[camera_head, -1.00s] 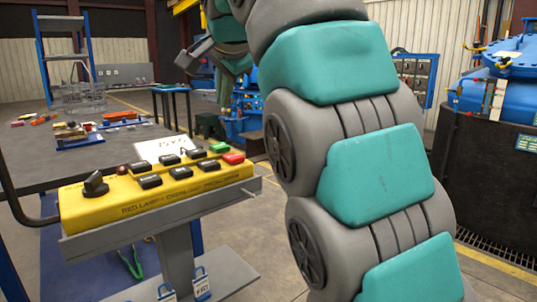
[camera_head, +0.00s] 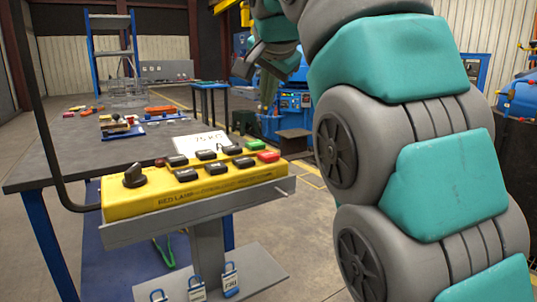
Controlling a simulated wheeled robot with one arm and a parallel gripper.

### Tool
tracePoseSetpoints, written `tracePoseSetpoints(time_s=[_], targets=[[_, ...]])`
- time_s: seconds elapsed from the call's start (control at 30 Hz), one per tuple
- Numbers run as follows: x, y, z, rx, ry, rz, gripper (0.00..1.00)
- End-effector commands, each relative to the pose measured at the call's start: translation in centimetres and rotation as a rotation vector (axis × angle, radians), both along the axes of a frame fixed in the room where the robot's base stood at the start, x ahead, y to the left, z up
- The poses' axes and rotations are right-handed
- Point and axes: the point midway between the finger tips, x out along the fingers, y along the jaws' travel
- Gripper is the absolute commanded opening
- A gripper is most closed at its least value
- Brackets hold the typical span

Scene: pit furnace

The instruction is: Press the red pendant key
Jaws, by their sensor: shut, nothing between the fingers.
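The yellow pendant box (camera_head: 150,204) sits on a grey stand in front of the table. Its red key (camera_head: 268,157) is at the right end of the front row, beside several black keys (camera_head: 215,168). A green key (camera_head: 256,145) is just behind it. A black rotary knob (camera_head: 134,176) stands at the left end. My gripper (camera_head: 266,60) is at the top middle, above and beyond the pendant, clear of the keys in the picture. Its grey fingers are partly seen and look shut and empty. My teal and grey arm fills the right side.
A paper tag (camera_head: 201,141) stands behind the keys. The dark table (camera_head: 60,160) behind holds tools and a wire basket (camera_head: 126,92). Blue machinery (camera_head: 292,110) stands beyond. A dark pipe curves up at left.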

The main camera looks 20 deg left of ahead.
Motion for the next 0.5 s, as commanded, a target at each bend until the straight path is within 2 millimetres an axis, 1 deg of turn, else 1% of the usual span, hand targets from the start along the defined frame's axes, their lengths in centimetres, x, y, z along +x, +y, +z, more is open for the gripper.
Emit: tracePoseSetpoints(time_s=[0.33,0.5], targets=[[-0.2,-0.1,-1.7,-0.001,0.003,0.0,0.0],[-0.2,-0.1,-3.0,-0.002,0.004,0.0,0.0]])
